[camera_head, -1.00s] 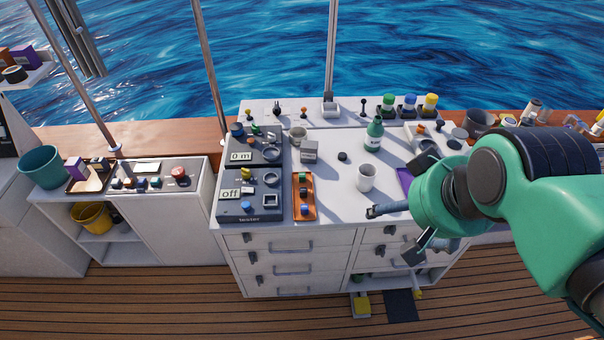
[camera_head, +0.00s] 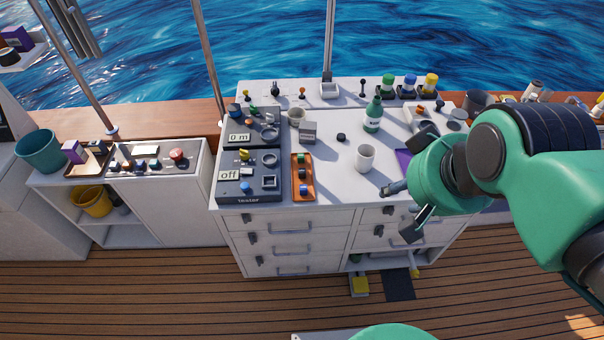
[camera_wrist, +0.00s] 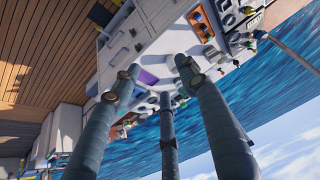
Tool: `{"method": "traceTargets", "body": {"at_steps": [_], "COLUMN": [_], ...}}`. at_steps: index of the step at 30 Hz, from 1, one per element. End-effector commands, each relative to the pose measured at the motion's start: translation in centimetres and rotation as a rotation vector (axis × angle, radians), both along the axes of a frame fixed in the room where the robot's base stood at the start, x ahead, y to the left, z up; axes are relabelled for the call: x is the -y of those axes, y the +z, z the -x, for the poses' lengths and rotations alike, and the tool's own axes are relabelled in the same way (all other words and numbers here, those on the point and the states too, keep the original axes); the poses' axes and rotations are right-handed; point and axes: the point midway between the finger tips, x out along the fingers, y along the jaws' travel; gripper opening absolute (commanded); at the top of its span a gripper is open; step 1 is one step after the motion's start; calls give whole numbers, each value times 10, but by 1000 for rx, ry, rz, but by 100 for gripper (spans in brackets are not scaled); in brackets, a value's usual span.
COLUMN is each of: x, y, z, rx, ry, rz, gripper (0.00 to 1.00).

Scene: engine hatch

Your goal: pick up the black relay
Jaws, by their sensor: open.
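An orange tray (camera_head: 296,194) on the white counter holds a row of small blocks. A dark block (camera_head: 302,174) sits in its middle, with a blue one (camera_head: 304,189) in front. A small black piece (camera_head: 341,137) lies alone on the counter further back. I cannot tell at this size which dark piece is the black relay. My gripper (camera_head: 401,208) is open and empty, in front of the counter's right part, right of the tray. In the wrist view its fingers (camera_wrist: 160,80) are spread, and the orange tray (camera_wrist: 200,27) shows beyond them.
A white cup (camera_head: 365,157) and a green bottle (camera_head: 373,116) stand between the tray and my arm's side. Tester panels (camera_head: 248,188) lie left of the tray. A grey box (camera_head: 308,132) stands behind it. Counter right of the tray is clear up to the cup.

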Motion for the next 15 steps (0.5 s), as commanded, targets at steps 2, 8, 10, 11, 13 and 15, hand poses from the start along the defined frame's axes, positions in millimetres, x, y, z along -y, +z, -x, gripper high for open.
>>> {"method": "traceTargets", "body": {"at_steps": [2,8,10,11,13,15], "x": [0,0,-1,-1,-2,-4], "y": [0,0,1,1,2,3], "z": [0,-1,-4,-5,-11,-18], "rx": [0,-1,-4,-6,-14,-24], "ry": [0,0,0,1,1,2], "rz": [0,-1,-1,-2,-3,-4], "gripper": [44,44,44,44,44,44]}}
